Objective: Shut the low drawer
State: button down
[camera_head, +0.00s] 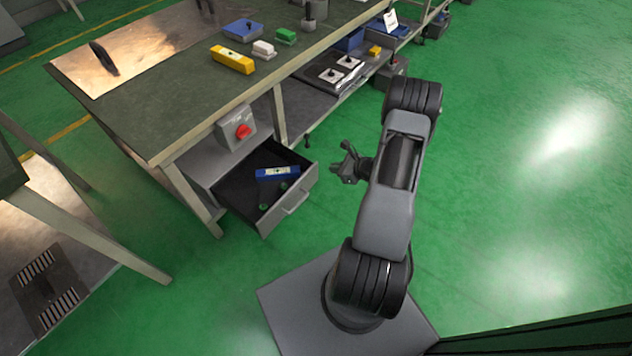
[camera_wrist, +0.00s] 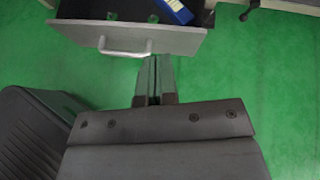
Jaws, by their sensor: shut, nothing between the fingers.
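The low drawer (camera_head: 289,205) stands pulled out from under the workbench, with its grey front and bar handle facing my arm. A blue box (camera_head: 277,173) and small green items lie inside it. In the wrist view the drawer front (camera_wrist: 85,35) and its handle (camera_wrist: 125,47) show at the top. My gripper (camera_head: 345,163) is in the air to the right of the drawer in the head view, apart from it. In the wrist view its fingers (camera_wrist: 153,75) are together and empty, pointing toward the right part of the drawer front.
The workbench (camera_head: 150,125) carries a yellow box (camera_head: 232,59) and several small items on top. A lower shelf with trays (camera_head: 335,75) is farther back. The green floor on the right is clear.

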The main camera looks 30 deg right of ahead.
notch_tip(320, 180, down, 8)
jog(key=d+m+t+h+b, duration=0.1)
jog(key=d+m+h+b, duration=0.1)
jog(key=d+m, duration=0.1)
jog(key=b, duration=0.4)
send_near(311, 170)
jog(key=x, duration=0.3)
jog(key=f+x, duration=0.1)
jog(key=x, duration=0.1)
jog(key=shift+f, duration=0.2)
jog(key=shift+w+a+r, duration=0.1)
jog(key=shift+w+a, duration=0.2)
jog(key=shift+w, duration=0.5)
